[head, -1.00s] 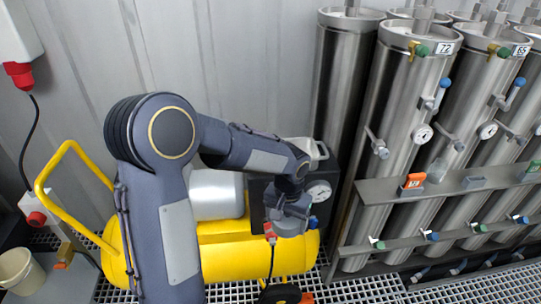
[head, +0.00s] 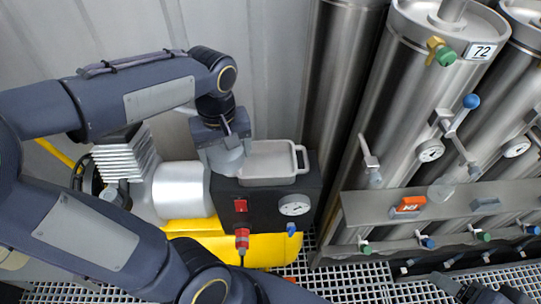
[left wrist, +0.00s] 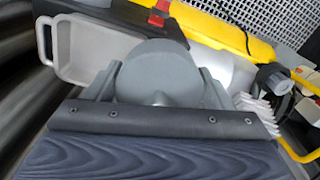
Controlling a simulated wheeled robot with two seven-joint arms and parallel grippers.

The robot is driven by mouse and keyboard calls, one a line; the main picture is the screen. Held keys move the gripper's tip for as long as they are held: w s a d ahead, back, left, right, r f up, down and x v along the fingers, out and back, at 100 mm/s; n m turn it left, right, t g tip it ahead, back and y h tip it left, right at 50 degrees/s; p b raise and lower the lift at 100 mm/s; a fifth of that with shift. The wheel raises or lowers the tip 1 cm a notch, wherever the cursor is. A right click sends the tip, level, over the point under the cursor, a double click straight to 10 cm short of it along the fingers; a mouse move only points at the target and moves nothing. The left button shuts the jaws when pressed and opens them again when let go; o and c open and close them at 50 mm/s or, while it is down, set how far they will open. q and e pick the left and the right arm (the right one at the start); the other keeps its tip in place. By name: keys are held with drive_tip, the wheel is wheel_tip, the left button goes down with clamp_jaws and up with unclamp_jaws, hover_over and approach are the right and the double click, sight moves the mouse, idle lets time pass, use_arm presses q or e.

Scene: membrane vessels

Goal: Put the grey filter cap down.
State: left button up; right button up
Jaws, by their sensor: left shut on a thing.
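The grey filter cap (head: 228,158) is a round grey piece held in my left gripper (head: 221,137). In the left wrist view the cap (left wrist: 152,62) sits between the two grey fingers of my left gripper (left wrist: 157,88), which are shut on it. The cap is at the left end of a shallow grey tray (head: 268,166) on top of the black box. In the left wrist view the tray (left wrist: 77,48) lies beside the cap. I cannot tell whether the cap touches the tray. A dark part at the bottom right edge seems to be my right gripper (head: 482,291), mostly cut off.
The black box (head: 262,199) carries a red switch and a gauge (head: 295,205), above a yellow tank (head: 262,249). A silver motor (head: 180,190) stands left of the cap. Tall steel vessels (head: 405,110) and a metal rail (head: 365,207) stand to the right.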

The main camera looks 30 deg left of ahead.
use_arm(q)
drive_tip(key=w+d+f, duration=0.2)
drive_tip(key=w, duration=0.2)
hover_over(267, 170)
drive_tip(key=f, duration=0.5)
drive_tip(key=shift+s+f+p, duration=0.3)
drive_tip(key=shift+f+p, duration=0.05)
drive_tip(key=shift+w+f, duration=0.15)
drive_tip(key=shift+f, duration=0.1)
drive_tip(key=shift+w+d+f, duration=0.1)
drive_tip(key=shift+f, duration=1.55)
drive_tip(key=shift+f, duration=0.25)
drive_tip(key=o, duration=0.7)
drive_tip(key=shift+r, duration=0.1)
